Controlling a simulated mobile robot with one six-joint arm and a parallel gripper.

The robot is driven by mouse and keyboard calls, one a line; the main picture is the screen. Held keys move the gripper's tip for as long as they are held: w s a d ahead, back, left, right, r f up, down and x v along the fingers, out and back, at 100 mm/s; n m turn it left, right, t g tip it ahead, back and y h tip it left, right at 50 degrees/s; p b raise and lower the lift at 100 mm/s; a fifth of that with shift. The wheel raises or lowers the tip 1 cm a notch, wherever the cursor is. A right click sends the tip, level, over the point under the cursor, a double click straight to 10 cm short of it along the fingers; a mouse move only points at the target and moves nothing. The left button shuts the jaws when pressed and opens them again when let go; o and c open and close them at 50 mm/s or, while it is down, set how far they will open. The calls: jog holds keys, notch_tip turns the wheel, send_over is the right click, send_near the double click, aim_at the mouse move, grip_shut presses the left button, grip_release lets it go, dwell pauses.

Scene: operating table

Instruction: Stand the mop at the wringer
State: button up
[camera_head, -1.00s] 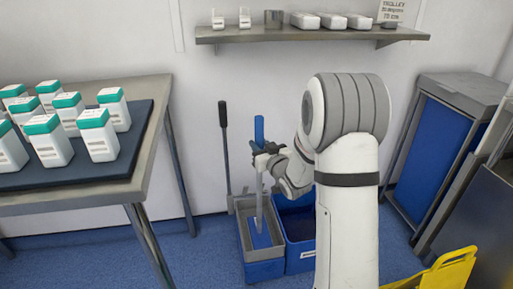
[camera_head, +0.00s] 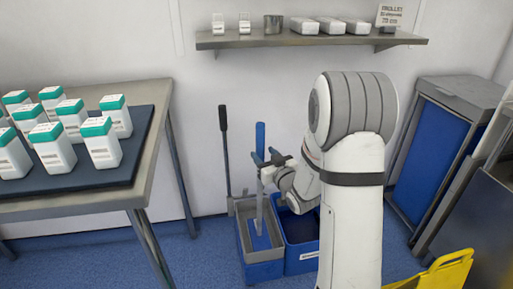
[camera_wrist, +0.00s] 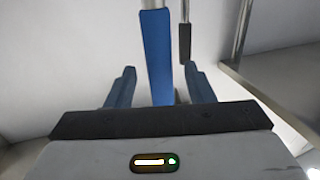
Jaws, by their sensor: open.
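In the wrist view the blue handle (camera_wrist: 156,50) appears in the gap between my open fingers (camera_wrist: 160,86). I cannot tell whether either finger touches it.
A blue bucket (camera_head: 302,258) adjoins the wringer on the right. A table (camera_head: 150,165) with several teal-capped bottles stands at left. A shelf (camera_head: 310,41) hangs on the wall above. A blue-panelled cabinet (camera_head: 431,150) and a yellow object (camera_head: 440,272) are at right.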

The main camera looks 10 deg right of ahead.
jog(key=v, duration=0.3)
jog(key=shift+s+r, duration=0.1)
jog(key=shift+s, duration=0.15)
jog(key=s+a+m+g+h, duration=0.1)
jog(key=s+g+h, duration=0.1)
jog(key=s+g, duration=0.6)
jog(key=s+a+r+m+g+h, duration=0.1)
jog(key=s+g, duration=0.7)
jog(key=s, duration=1.3)
jog(key=shift+s+a+m+h, duration=0.35)
jog(key=shift+a+m+h, duration=0.15)
jog(key=shift+a+h, duration=0.25)
jog(key=shift+d+r, duration=0.1)
